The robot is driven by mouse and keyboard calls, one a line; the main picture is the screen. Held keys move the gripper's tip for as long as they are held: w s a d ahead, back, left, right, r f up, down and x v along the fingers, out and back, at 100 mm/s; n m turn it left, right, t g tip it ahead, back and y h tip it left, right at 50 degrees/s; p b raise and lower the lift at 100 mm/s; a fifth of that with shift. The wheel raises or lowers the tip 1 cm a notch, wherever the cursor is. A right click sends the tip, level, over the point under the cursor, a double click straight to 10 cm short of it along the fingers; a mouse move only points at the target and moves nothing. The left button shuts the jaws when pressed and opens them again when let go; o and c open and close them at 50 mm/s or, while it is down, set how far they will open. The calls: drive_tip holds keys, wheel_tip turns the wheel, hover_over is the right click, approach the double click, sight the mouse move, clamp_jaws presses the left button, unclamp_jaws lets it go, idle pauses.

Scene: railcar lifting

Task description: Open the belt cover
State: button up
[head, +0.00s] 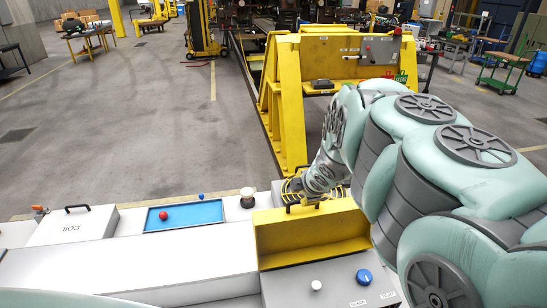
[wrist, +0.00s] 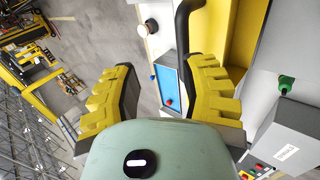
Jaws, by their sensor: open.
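The yellow belt cover (head: 310,228) is at the front centre, beside the grey control panel. It looks like a shallow box with raised sides; I cannot tell for certain how far it is open. My gripper (head: 300,192) is at its far upper edge, partly hidden by my arm. In the wrist view, the two yellow toothed fingers (wrist: 160,100) are spread apart. A black bar handle (wrist: 184,35) runs along the yellow cover (wrist: 222,30) and reaches down between the fingers, nearer the right one. I cannot tell whether a finger touches it.
The grey panel has a blue knob (head: 364,277) and a white knob (head: 316,285). To the left are a blue tray (head: 190,222) with a red ball (head: 164,215), a dark-and-cream spool (head: 247,197) and a COIL cover (head: 75,225). A yellow frame (head: 290,100) stands behind.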

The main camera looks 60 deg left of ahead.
wheel_tip(320, 180, up, 5)
drive_tip(key=shift+s+a+f, duration=0.1)
idle(0.4)
idle(0.7)
